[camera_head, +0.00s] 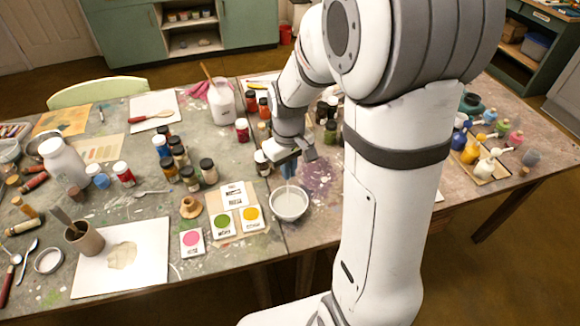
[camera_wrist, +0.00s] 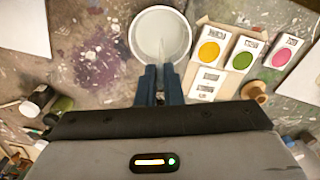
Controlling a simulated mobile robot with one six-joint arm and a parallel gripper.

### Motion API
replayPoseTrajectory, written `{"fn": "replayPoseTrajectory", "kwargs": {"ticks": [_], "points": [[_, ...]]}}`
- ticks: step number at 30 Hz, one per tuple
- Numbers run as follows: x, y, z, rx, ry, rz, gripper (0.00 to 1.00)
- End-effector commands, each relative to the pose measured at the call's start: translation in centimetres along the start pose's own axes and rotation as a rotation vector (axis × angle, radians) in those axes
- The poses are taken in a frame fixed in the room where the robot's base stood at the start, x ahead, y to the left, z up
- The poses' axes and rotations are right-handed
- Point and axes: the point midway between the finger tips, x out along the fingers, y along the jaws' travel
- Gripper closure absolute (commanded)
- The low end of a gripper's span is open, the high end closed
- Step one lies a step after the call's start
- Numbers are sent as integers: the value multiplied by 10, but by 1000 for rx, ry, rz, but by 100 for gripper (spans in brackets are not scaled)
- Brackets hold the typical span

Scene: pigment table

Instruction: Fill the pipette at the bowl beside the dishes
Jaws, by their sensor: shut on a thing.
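My gripper (camera_head: 288,168) points down above the white bowl (camera_head: 290,214). In the wrist view, its blue fingers (camera_wrist: 159,78) are shut on a thin, pale, translucent pipette (camera_wrist: 160,50). The pipette's tip end reaches over the inside of the bowl (camera_wrist: 139,36); I cannot tell whether it touches liquid or how full it is. Left of the bowl in the head view are small white square dishes with round colours: yellow (camera_head: 252,217), green (camera_head: 223,223) and pink (camera_head: 191,241). The wrist view shows them right of the bowl.
A cork-coloured stand (camera_head: 190,207) is left of the dishes. Paint jars (camera_head: 208,171) crowd the table behind them. A white bottle (camera_head: 221,103) stands farther back. A cup with tools (camera_head: 85,239) and a white sheet (camera_head: 140,275) are at the front left.

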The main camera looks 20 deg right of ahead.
Motion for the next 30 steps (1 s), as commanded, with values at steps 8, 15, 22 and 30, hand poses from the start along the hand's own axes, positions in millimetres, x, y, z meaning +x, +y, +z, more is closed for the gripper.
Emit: {"fn": "replayPoseTrajectory", "kwargs": {"ticks": [8, 15, 22, 30], "points": [[16, 0, 0, 0, -1, 0, 100], [26, 0, 0, 0, 0, 0, 100], [26, 0, 0, 0, 0, 0, 100], [26, 0, 0, 0, 0, 0, 92]]}}
